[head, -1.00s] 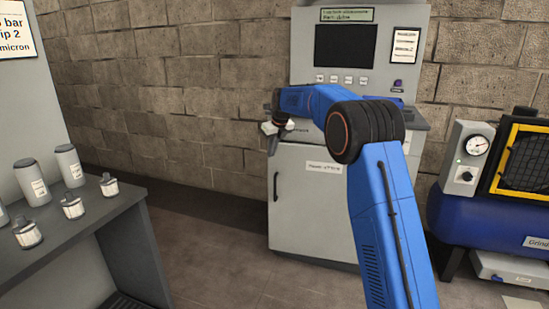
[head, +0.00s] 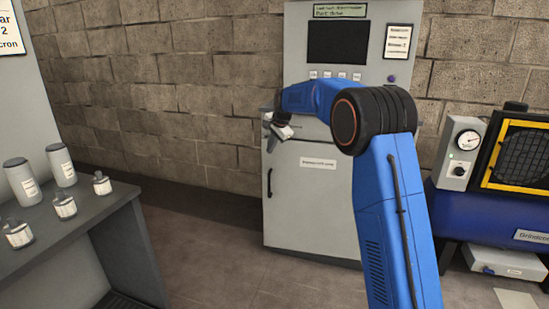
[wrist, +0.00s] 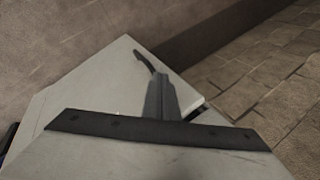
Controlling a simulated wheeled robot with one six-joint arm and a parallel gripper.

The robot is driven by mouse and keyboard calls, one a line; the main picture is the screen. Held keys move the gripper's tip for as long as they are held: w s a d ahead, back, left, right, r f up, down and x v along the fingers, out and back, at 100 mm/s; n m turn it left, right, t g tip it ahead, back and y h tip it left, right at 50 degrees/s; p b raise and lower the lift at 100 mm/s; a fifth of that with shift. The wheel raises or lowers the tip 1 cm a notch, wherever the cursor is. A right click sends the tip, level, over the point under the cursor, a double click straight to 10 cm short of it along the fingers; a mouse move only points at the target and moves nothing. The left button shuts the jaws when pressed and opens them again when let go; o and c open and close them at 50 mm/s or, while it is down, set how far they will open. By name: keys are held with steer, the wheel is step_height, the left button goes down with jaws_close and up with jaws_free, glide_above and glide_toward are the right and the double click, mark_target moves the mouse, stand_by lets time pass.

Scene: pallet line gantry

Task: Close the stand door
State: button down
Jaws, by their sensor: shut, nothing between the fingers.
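The stand (head: 295,238) is a pale grey cabinet below a screen panel against the brick wall. Its front door (head: 312,205) carries a white label and a dark vertical handle (head: 269,182) near its left edge. The door looks flush with the cabinet front, but I cannot tell whether a small gap is left. My gripper (head: 271,143) is shut and empty at the upper left of the door, above the handle. In the wrist view, my gripper (wrist: 158,95) reaches over a pale panel, and a dark curved handle (wrist: 143,61) shows just beyond it.
A blue compressor (head: 470,215) with a gauge box and yellow-framed grille stands to the right. A grey bench (head: 75,235) with several canisters and small bottles is at the left. The floor (head: 225,260) between bench and stand is clear.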

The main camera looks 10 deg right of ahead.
mark_target(274, 157)
steer(key=w+d+f+n, duration=0.1)
steer(key=w+f+n, duration=0.1)
steer(key=n, duration=0.6)
steer(key=w+f+n+t, duration=0.1)
steer(key=w+f+n, duration=0.1)
steer(key=n, duration=0.6)
steer(key=w+d+f+n, duration=0.1)
steer(key=w+f+n, duration=0.1)
steer(key=f+n, duration=0.2)
steer(key=shift+w+d+n+t, duration=0.15)
steer(key=shift+d+n+t, duration=0.05)
steer(key=shift+n, duration=0.75)
steer(key=shift+w+d+n+t, duration=0.1)
steer(key=shift+d+n+t, duration=0.1)
steer(key=shift+n, duration=0.75)
steer(key=shift+w+d, duration=0.15)
steer(key=shift+w, duration=0.5)
